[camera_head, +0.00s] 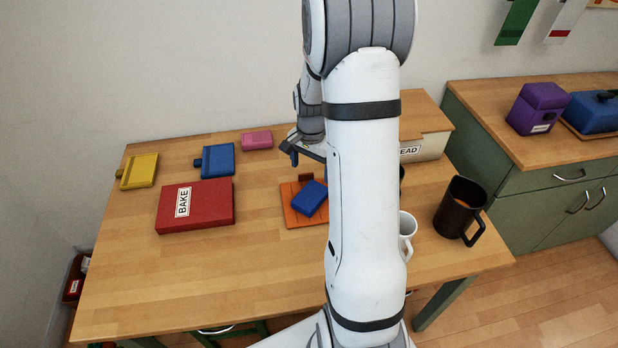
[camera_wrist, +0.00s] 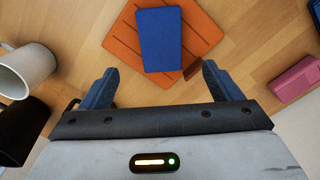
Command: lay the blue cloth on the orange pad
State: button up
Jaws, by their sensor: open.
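The blue cloth (camera_head: 310,198) lies on the orange pad (camera_head: 290,213), turned at an angle to it, with orange showing around most of it. My gripper (camera_head: 300,150) is behind the pad in the head view, apart from the cloth. In the wrist view its two fingers (camera_wrist: 160,78) are spread with nothing between them. My arm hides part of the table right of the pad in the head view.
A red BAKE book (camera_head: 210,208), blue pad (camera_head: 215,160), yellow pad (camera_head: 139,171) and pink block (camera_head: 257,140) lie left and behind. A white mug (camera_head: 408,232) and dark mug (camera_head: 460,208) stand right. A bread box (camera_head: 425,147) is behind. The front left table is clear.

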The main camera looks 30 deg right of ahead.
jog(key=s+a+r+n+t, duration=0.1)
jog(key=s+a+r+n, duration=0.2)
jog(key=a+r, duration=0.15)
jog(key=s+a+r+n, duration=0.2)
jog(key=s+a+r, duration=0.15)
jog(key=r, duration=0.25)
jog(key=s+a+r+n+t, duration=0.1)
jog(key=s+a+r+n, duration=0.2)
jog(key=s, duration=0.3)
jog(key=s+a+r+n, duration=0.2)
jog(key=s+a+n, duration=0.1)
jog(key=s, duration=0.3)
jog(key=shift+s+r+n+t, duration=0.4)
jog(key=shift+n, duration=0.2)
jog(key=shift+c, duration=0.5)
